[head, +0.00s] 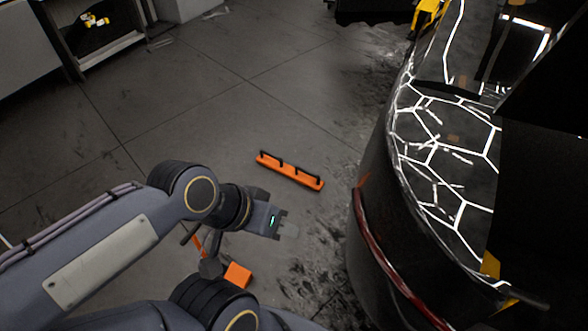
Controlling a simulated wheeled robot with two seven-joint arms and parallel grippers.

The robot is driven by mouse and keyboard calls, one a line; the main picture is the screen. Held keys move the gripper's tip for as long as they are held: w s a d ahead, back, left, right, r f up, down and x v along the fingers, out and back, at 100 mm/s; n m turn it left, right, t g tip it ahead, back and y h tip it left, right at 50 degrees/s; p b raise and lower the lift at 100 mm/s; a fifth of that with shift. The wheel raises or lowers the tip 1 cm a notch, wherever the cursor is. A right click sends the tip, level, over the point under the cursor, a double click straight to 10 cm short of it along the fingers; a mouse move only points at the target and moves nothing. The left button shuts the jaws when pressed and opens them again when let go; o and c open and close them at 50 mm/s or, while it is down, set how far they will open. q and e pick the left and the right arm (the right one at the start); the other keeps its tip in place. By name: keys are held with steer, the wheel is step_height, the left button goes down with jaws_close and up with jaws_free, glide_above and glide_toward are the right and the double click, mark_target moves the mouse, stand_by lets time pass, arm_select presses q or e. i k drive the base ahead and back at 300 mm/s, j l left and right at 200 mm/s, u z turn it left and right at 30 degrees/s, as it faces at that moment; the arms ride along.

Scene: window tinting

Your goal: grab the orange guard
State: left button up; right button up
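An orange block (238,275) shows lower down, partly hidden behind my arm links. My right gripper is not seen.
A black car body (375,235) with bright reflections fills the right side. A shelf unit (105,50) with a yellow item (94,20) stands at the top left. The tiled floor (215,110) around the bar is clear, with dark smudges near the car.

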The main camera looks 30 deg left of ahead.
mark_target(306, 178)
steer(key=k+j, duration=0.1)
steer(key=j, duration=0.3)
steer(key=k+j, duration=0.15)
steer(key=j, duration=0.3)
steer(key=k+j, duration=0.1)
steer(key=j, duration=0.3)
steer(key=k+j, duration=0.15)
steer(key=j, duration=0.3)
steer(key=k+j+z, duration=0.1)
steer(key=j, duration=0.3)
steer(key=k+j, duration=0.15)
steer(key=j, duration=0.3)
steer(key=j+z, duration=0.15)
steer(key=j, duration=2.4)
steer(key=i+j, duration=0.2)
steer(key=j, duration=0.15)
steer(key=i+j, duration=0.15)
steer(key=j, duration=0.2)
steer(key=i+j+z, duration=0.1)
steer(key=j, duration=0.25)
steer(key=i+j, duration=0.25)
steer(key=i+j+z, duration=0.15)
steer(key=i, duration=1.25)
steer(key=i+l, duration=0.6)
